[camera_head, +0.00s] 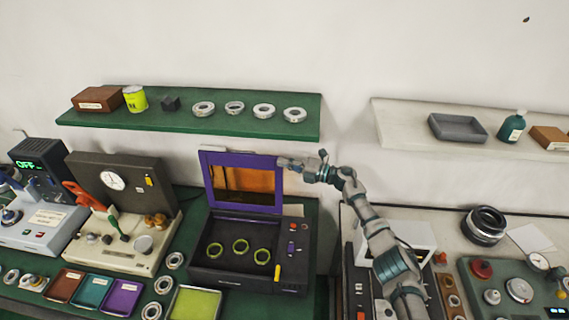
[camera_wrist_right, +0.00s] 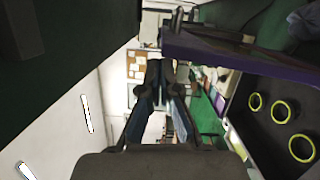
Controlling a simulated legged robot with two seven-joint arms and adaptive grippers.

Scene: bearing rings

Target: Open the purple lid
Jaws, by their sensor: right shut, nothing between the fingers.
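The purple lid (camera_head: 243,158) stands raised, roughly upright, at the back of a black box (camera_head: 214,266). It has a purple frame around an orange-brown window. Several yellow-green rings (camera_head: 240,246) lie inside the open box. My right gripper (camera_head: 286,163) is shut and empty at the lid's upper right corner. I cannot tell whether it touches the lid. In the right wrist view the shut fingers (camera_wrist_right: 160,72) point away from the camera, with the purple lid edge (camera_wrist_right: 235,52) to their right. My left gripper is not in view.
A green shelf (camera_head: 150,120) with metal rings hangs above the box. A white shelf (camera_head: 400,137) hangs at the right. A beige gauge device (camera_head: 120,256) stands left of the box. Coloured trays (camera_head: 122,297) and metal rings lie in front. Another control panel (camera_head: 515,290) is at the right.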

